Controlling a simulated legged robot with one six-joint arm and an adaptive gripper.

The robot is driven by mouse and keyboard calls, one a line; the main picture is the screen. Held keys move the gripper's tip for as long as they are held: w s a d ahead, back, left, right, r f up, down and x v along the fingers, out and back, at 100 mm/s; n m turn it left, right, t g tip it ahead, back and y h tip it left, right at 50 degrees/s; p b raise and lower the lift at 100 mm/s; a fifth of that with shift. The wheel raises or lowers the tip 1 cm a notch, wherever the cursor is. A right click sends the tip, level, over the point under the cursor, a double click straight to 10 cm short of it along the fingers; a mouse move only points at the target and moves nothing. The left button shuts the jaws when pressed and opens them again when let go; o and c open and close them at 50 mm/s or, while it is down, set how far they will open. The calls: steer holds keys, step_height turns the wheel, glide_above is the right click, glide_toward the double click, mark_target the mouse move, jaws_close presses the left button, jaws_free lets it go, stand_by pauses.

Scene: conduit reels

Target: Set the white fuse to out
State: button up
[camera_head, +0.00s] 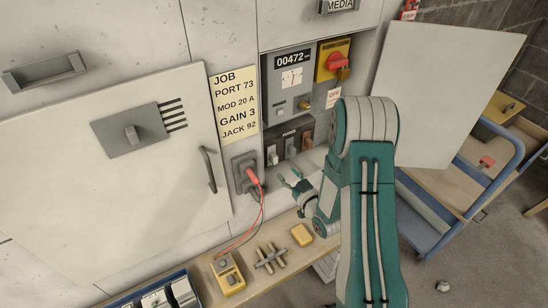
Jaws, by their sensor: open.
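A dark panel marked POWER (298,132) sits low in the open cabinet bay. It carries a row of small upright fuse-like pieces: a pale one on the left (272,157), a darker one in the middle (290,150) and a greyish one on the right (307,142). The left one looks whitest, but they are too small to be sure of colour or setting. My gripper (290,176) is open and empty, below and in front of this row, apart from it. My arm hides the bay's lower right.
Open doors stand left (130,210) and right (445,90). A red plug (252,176) with a trailing lead sits in a socket left of my gripper. A yellow meter (228,275) and yellow block (301,235) lie on the ledge below. A blue cart (420,232) stands right.

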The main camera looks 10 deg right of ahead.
mark_target(276, 160)
steer(key=x, duration=0.9)
steer(key=shift+s, duration=0.1)
jaws_close()
